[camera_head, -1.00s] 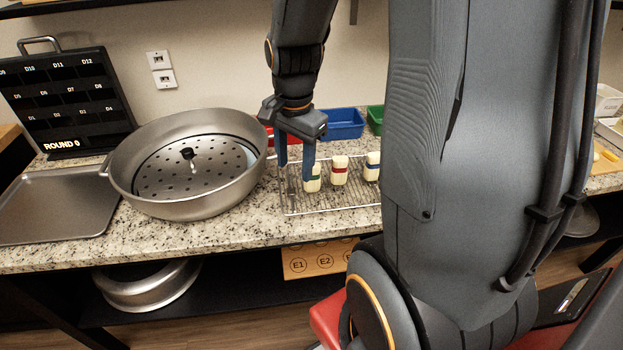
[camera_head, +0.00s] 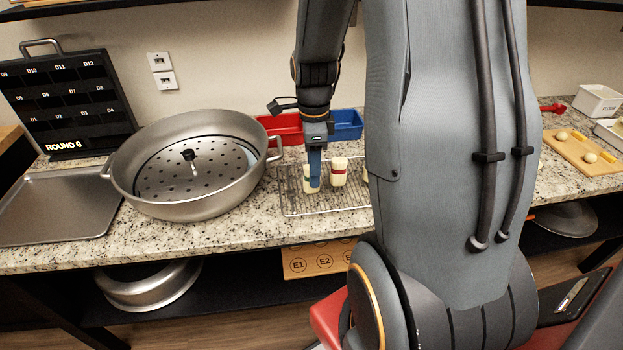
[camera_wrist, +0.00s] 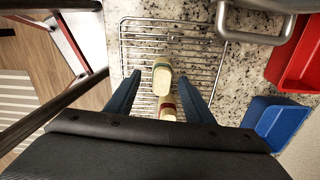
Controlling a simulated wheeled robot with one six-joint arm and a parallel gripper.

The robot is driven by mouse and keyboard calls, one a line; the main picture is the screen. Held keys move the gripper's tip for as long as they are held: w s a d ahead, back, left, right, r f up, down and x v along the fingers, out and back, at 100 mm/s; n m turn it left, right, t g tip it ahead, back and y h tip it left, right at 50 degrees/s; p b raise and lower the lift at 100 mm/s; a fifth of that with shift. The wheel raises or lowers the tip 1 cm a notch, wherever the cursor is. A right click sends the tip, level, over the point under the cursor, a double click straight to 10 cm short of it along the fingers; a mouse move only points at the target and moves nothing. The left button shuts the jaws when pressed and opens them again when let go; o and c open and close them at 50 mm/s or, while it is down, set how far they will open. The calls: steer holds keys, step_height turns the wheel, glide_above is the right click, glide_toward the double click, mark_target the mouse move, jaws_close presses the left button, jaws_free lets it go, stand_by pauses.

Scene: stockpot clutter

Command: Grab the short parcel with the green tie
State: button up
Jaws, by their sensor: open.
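The cream parcel with the green tie (camera_wrist: 162,82) stands on a wire rack (camera_wrist: 131,42) in the wrist view. In the head view this parcel (camera_head: 306,182) is partly covered by a blue finger. My gripper (camera_wrist: 160,92) is open, with its blue fingers apart on either side of the parcels. In the head view my gripper (camera_head: 314,188) points down at the green-tied parcel. A red-tied cream parcel (camera_wrist: 168,112) stands beside it, nearer the palm in the wrist view. It also shows on the rack in the head view (camera_head: 339,180). My arm mostly hides a further parcel.
A large steel pot (camera_head: 186,208) with a perforated insert stands left of the rack, its handle close to my gripper. Red (camera_head: 284,129) and blue (camera_head: 346,126) bins stand behind. A metal tray (camera_head: 55,212) lies at far left.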

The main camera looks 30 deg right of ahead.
mark_target(307, 188)
steer(key=shift+w+d+f+p, duration=0.15)
steer(key=shift+f+p, duration=0.45)
steer(key=shift+f, duration=1.5)
steer(key=c, duration=1.2)
steer(key=shift+o, duration=0.2)
steer(key=shift+r, duration=0.15)
